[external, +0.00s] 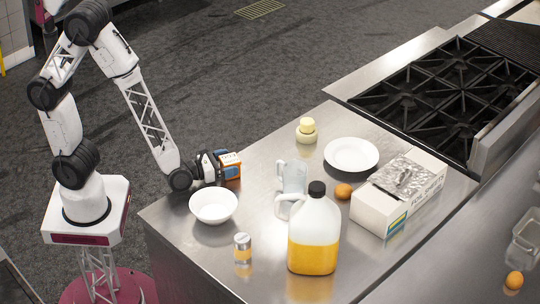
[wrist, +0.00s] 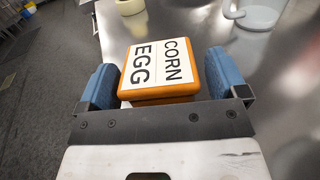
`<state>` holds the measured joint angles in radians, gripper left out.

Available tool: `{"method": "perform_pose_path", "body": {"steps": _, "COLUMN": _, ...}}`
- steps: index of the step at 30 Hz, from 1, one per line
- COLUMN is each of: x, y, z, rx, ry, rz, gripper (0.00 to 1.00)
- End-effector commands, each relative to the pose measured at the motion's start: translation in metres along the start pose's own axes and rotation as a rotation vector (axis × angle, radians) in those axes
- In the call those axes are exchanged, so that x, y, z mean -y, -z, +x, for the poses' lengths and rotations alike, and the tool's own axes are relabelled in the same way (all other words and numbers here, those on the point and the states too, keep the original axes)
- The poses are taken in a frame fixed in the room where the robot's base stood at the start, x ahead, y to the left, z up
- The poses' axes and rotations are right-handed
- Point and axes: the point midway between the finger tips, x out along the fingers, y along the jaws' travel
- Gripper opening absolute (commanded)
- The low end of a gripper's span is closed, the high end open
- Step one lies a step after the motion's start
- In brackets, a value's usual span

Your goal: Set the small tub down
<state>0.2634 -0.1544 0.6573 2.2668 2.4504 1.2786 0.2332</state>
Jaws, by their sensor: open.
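The small tub (wrist: 160,72) has an orange lid with a white label reading CORN and EGG. In the external view the tub (external: 231,160) is at the left side of the steel counter and appears to rest on it. Its underside is hidden. My gripper (wrist: 163,80) is open, with one blue finger on each side of the tub and a narrow gap showing beside the lid. My gripper also shows in the external view (external: 229,174), low over the counter and reaching in from the left.
A white bowl (external: 213,206) stands close in front of my gripper. A clear pitcher (external: 293,178), a juice jug (external: 314,235) and a shaker (external: 242,249) are to the right. A cream bottle (external: 306,132), plate (external: 351,153) and box (external: 381,210) stand farther off. The counter (external: 180,228) edge is near.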

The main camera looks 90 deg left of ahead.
Motion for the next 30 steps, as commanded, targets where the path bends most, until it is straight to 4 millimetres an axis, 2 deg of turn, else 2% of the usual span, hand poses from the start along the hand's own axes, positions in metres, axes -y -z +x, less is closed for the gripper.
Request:
{"method": "perform_pose_path", "body": {"steps": 18, "x": 0.000, "y": 0.000, "z": -0.071, "rx": 0.000, "ry": 0.003, "rz": 0.001, "gripper": 0.91}}
{"method": "perform_pose_path", "body": {"steps": 30, "x": 0.000, "y": 0.000, "z": -0.104, "rx": 0.000, "ry": 0.003, "rz": 0.001, "gripper": 0.91}}
